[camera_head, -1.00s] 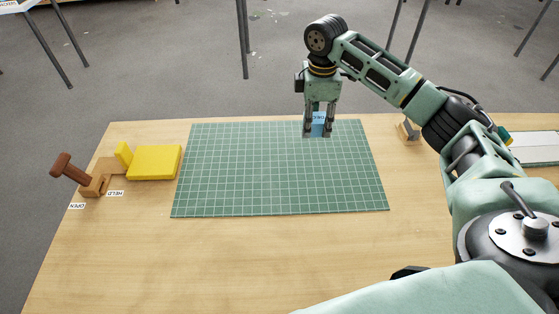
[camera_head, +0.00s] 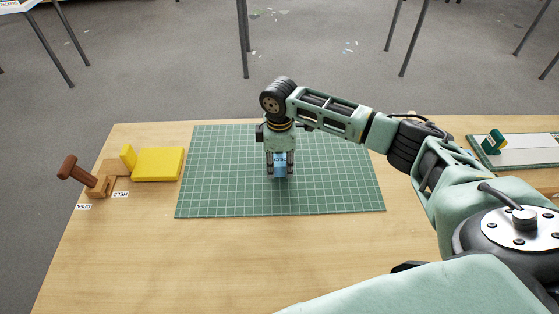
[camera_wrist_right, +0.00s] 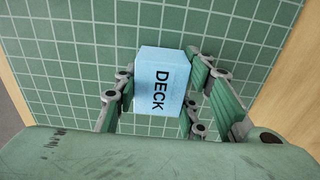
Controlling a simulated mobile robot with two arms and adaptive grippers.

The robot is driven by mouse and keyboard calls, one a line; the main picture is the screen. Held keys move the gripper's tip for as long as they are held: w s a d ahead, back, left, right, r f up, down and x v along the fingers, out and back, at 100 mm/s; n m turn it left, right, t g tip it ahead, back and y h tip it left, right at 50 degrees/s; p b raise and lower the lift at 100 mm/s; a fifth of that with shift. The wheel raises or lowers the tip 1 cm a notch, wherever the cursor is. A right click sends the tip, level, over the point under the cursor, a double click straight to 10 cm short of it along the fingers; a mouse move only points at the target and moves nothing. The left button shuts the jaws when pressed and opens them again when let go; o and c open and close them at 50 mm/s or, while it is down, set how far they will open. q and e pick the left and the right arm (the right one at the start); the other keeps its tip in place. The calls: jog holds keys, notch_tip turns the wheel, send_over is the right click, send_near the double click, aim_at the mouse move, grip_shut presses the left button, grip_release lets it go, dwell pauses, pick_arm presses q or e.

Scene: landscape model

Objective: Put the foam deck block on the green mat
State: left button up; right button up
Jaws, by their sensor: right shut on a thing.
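The foam deck block is a light blue block (camera_head: 280,160) with dark lettering; in the right wrist view the block (camera_wrist_right: 158,82) reads DECK. My right gripper (camera_head: 280,172) is shut on it, with a finger on each side, over the middle of the green mat. The green mat (camera_head: 340,190) has a white grid and lies flat on the wooden table; it also fills the background of the right wrist view (camera_wrist_right: 60,60). I cannot tell whether the block touches the mat or hangs just above it. My left gripper is not in view.
A white board with a green piece (camera_head: 494,142) lies at the right. The mat around the block is clear.

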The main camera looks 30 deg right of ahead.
aim_at(279, 160)
jog(key=o, duration=0.7)
notch_tip(279, 160, up, 12)
jog(key=b, duration=0.1)
dwell(0.5)
